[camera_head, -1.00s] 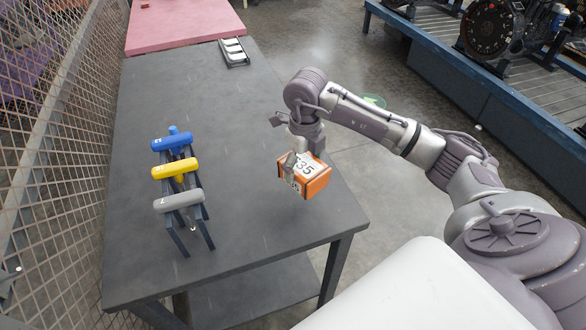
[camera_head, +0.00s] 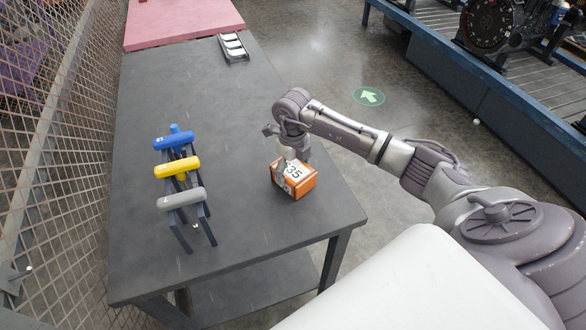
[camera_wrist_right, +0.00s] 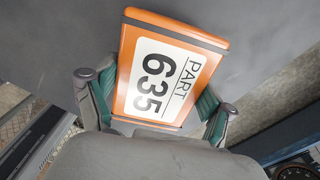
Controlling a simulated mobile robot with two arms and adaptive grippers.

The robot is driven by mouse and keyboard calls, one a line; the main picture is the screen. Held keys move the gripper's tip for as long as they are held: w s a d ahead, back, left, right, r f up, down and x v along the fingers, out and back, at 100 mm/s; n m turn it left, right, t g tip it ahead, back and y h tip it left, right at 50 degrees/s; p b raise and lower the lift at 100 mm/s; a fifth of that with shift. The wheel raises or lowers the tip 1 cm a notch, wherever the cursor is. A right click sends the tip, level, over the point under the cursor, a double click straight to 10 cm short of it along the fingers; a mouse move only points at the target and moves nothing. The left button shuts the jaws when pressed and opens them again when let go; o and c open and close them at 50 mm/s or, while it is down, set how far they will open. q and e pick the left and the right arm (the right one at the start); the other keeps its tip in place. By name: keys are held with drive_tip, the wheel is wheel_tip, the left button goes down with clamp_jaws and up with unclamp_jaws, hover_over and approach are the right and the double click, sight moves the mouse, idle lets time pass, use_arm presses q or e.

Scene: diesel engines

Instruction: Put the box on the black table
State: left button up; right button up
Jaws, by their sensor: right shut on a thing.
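An orange box (camera_head: 301,185) with a white label sits at the right side of the black table (camera_head: 240,222) in the head view. It looks to be at or just above the tabletop; I cannot tell whether it touches. My right gripper (camera_head: 287,168) is shut on the box from above. In the right wrist view the box (camera_wrist_right: 163,70) shows its label "PART 635" between the two fingers of my right gripper (camera_wrist_right: 155,115), which press on its sides. My left gripper is not in view.
A rack with blue (camera_head: 174,141), yellow (camera_head: 177,167) and grey (camera_head: 181,199) T-handle tools stands on the table's left. A small tray (camera_head: 234,48) lies at the far end, near a pink surface (camera_head: 180,22). A mesh fence (camera_head: 60,150) runs along the left. The table's middle is clear.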

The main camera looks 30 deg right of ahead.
sight(293, 168)
drive_tip(key=o, duration=1.5)
drive_tip(key=shift+f, duration=0.1)
drive_tip(key=shift+c, duration=0.2)
drive_tip(key=shift+r, duration=0.65)
wheel_tip(293, 168, up, 11)
drive_tip(key=b, duration=0.3)
drive_tip(key=shift+s+f, duration=0.1)
